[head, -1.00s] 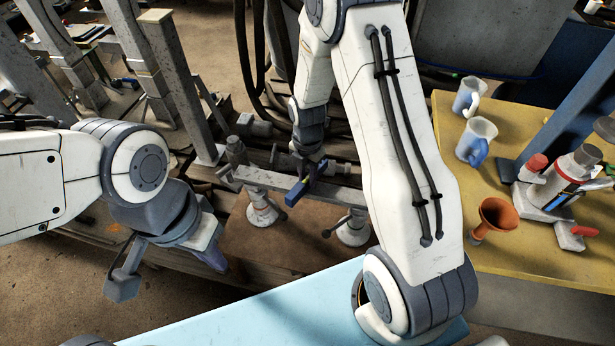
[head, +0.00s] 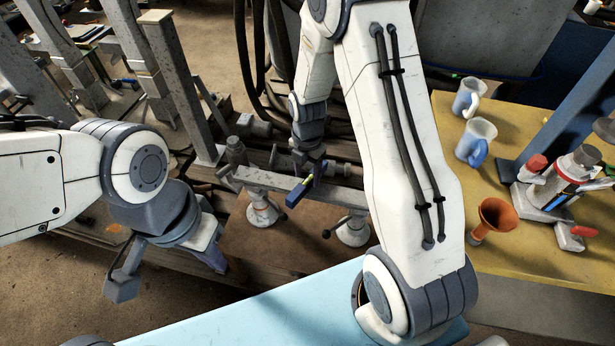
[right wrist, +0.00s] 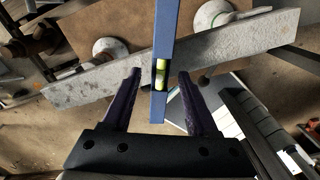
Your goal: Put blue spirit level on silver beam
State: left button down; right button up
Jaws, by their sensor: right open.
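The blue spirit level (head: 298,192), with a yellow-green vial, lies across the silver beam (head: 343,196) at an angle, its near end jutting past the beam's edge. In the right wrist view the level (right wrist: 165,35) crosses over the beam (right wrist: 100,82), resting on it as far as I can tell. My right gripper (right wrist: 160,75) is open, with one purple finger on each side of the level and a gap to both. In the head view my right gripper (head: 308,170) is at the level's far part. My left gripper (head: 168,272) is open and empty, left of the beam.
The beam sits on white round-based jack stands (head: 352,230) on a brown board (head: 285,240). A light blue surface (head: 290,308) lies in front. A yellow table (head: 530,255) at right holds mugs (head: 477,142), an orange funnel (head: 494,217) and bottles. Upright grey legs stand back left.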

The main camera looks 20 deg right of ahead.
aim_at(307, 179)
notch_tip(307, 179, up, 10)
jog(key=s+a+r+m, duration=0.7)
jog(key=s+a+m, duration=0.1)
jog(key=s+a, duration=0.25)
jog(key=s+a+r+m, duration=0.1)
jog(key=s+m, duration=0.3)
jog(key=s, duration=0.2)
jog(key=s+a+r+m+y, duration=0.1)
jog(key=s+a+m, duration=0.1)
jog(key=s+m, duration=0.3)
jog(key=shift+s+a+r+m+p, duration=0.3)
jog(key=shift+s+r, duration=0.05)
jog(key=shift+s, duration=0.8)
notch_tip(307, 179, up, 6)
jog(key=p, duration=0.6)
jog(key=shift+r, duration=0.25)
